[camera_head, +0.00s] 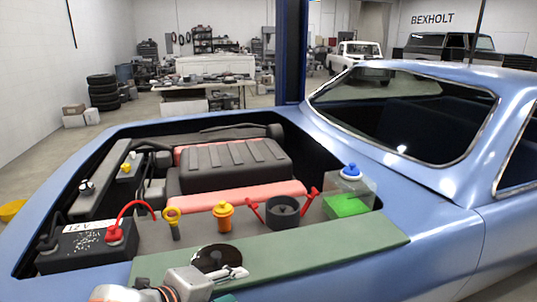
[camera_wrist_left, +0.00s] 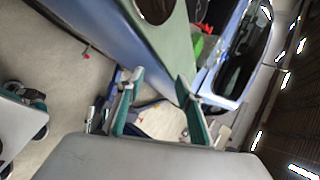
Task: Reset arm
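My left gripper (camera_head: 234,284) is at the bottom of the head view, above the front edge of the open engine bay, beside a green mat (camera_head: 340,244). In the left wrist view its two teal-padded fingers (camera_wrist_left: 160,78) stand apart with nothing between them. A round black disc (camera_head: 217,258) lies on the mat just behind the gripper; the disc also shows at the top of the left wrist view (camera_wrist_left: 156,8). My right gripper is in neither view.
A blue car body (camera_head: 440,235) surrounds the bay. Near the gripper are a black battery (camera_head: 85,248), a yellow dipstick handle (camera_head: 173,212), an orange cap (camera_head: 223,211), a black cup (camera_head: 283,213) and a reservoir with green fluid (camera_head: 346,206). Grey floor (camera_wrist_left: 50,60) lies beside the car.

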